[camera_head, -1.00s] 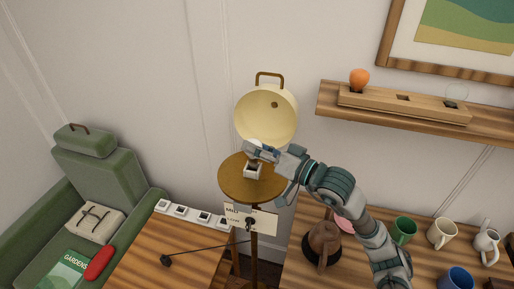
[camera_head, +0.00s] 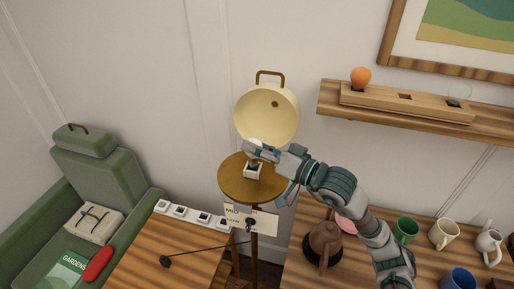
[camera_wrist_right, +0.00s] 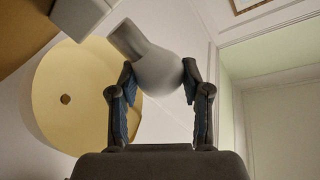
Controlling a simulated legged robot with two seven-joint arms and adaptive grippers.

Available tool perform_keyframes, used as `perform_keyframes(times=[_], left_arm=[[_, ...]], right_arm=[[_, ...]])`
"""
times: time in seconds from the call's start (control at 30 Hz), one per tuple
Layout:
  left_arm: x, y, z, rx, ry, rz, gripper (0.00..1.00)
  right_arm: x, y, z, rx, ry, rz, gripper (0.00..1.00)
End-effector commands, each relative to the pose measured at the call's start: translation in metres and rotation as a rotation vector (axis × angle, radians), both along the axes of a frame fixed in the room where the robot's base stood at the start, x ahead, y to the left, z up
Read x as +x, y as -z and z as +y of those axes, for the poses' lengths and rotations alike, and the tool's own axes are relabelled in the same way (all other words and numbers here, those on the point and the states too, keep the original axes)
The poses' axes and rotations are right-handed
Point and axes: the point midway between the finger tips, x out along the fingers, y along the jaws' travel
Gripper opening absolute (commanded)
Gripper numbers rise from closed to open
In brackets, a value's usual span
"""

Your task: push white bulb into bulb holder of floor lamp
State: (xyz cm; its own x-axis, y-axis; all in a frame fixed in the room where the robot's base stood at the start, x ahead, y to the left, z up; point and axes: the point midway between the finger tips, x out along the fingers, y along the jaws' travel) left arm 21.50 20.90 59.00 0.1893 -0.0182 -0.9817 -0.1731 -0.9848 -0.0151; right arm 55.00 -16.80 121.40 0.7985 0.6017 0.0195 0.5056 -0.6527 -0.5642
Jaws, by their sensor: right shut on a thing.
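My right gripper (camera_head: 264,152) is shut on the white bulb (camera_wrist_right: 160,72), with the bulb between its two fingers in the right wrist view. The bulb's grey base end points up and left in that view. In the head view the bulb (camera_head: 255,145) is mostly hidden by the gripper. It is over the white bulb holder (camera_head: 253,172) on the round brown plate of the floor lamp (camera_head: 236,181). I cannot tell whether the base touches the holder. The cream lamp shade (camera_head: 262,108) is tilted open behind; it also shows in the wrist view (camera_wrist_right: 55,88). My left gripper is not in view.
A wall shelf (camera_head: 400,121) at right carries a wooden rack with an orange bulb (camera_head: 361,77) and a clear one. Below, a table holds a brown kettle-like pot (camera_head: 324,243) and several mugs. White switches (camera_head: 179,211) line the left table. A green armchair (camera_head: 104,180) stands at left.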

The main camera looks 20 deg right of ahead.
Motion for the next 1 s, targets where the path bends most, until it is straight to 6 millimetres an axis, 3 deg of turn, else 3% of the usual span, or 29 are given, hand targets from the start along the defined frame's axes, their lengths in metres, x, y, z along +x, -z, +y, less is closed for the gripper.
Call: perform_keyframes(times=[1.0], left_arm=[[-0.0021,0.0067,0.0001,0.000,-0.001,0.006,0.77]], right_arm=[[0.0000,0.0016,0.0000,0.000,0.000,0.000,0.13]])
